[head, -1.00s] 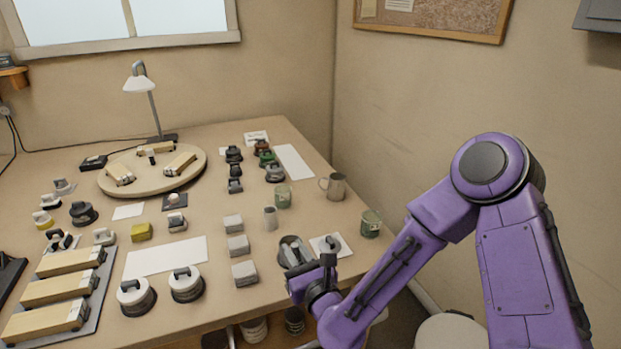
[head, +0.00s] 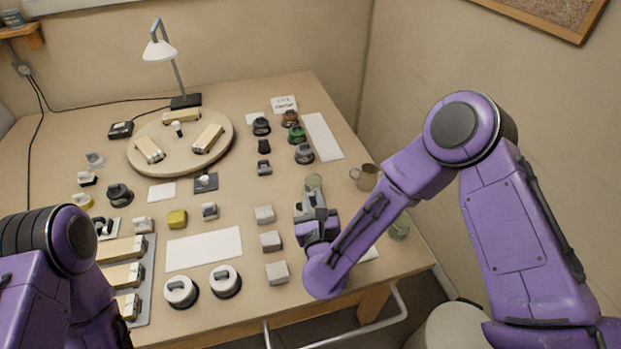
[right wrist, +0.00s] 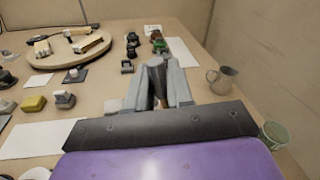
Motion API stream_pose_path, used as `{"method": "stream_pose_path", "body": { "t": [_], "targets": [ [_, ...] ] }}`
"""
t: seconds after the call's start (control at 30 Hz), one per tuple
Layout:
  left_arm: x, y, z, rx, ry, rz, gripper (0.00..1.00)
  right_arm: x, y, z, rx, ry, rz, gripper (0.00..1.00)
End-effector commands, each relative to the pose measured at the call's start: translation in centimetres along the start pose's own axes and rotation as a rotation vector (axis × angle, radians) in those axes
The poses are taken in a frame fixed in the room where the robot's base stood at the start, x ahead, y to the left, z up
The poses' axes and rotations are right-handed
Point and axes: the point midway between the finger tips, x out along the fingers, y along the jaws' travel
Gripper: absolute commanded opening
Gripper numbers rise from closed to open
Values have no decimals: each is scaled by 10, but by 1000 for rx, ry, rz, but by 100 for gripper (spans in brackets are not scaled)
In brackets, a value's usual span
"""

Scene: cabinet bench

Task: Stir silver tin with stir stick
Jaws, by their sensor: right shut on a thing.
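My right gripper (head: 312,203) is at the right part of the bench. In the right wrist view its fingers (right wrist: 158,80) are shut on a small grey cylinder, which looks like the silver tin (right wrist: 157,64). In the head view the gripper hides it. I cannot tell whether the tin still touches the bench. I cannot make out a stir stick in either view. My left arm shows at the lower left of the head view, but its gripper is out of the picture.
A grey mug (head: 364,177) and a green tin (head: 399,228) stand right of the gripper. Grey blocks (head: 270,241) stand to the left. A round wooden board (head: 222,147) lies farther back.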

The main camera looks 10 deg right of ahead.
Motion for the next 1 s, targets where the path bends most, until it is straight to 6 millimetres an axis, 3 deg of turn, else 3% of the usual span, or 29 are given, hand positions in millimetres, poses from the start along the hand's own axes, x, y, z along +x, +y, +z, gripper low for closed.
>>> {"method": "stream_pose_path", "body": {
  "t": [0.6,1.0],
  "targets": [
    [38,3,16,0,-1,0,43,10,22,-51,1,0,2,0],
    [72,6,30,0,-1,0,43,9,22,-90,2,1,2,0]
  ]
}}
